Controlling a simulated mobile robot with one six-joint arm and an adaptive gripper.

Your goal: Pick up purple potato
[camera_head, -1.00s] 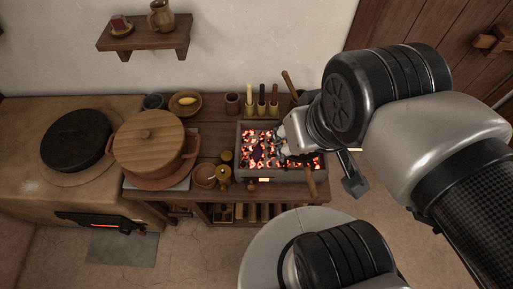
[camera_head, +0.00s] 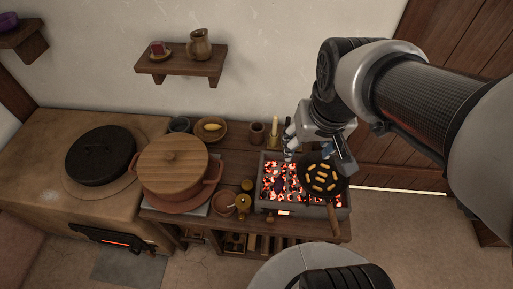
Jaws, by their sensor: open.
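No potato can be made out for certain. A small dark, purplish lump (camera_head: 278,185) lies among the glowing coals of the brazier (camera_head: 263,206); it is too small to tell what it is. A purple rounded thing (camera_head: 8,22) on a shelf at the top left is cut off by the picture edge. My gripper (camera_head: 291,146) is open above the back of the brazier, beside a black pan, with its fingers partly hidden by its own body. I see nothing between its fingers.
The black pan (camera_head: 335,186) holds several yellow pieces over the right coals. Left stand a lidded clay pot (camera_head: 172,164), a bowl with a yellow item (camera_head: 223,136) and small jars. Candles (camera_head: 275,130) stand close behind the brazier. A wall shelf (camera_head: 180,60) holds a jug.

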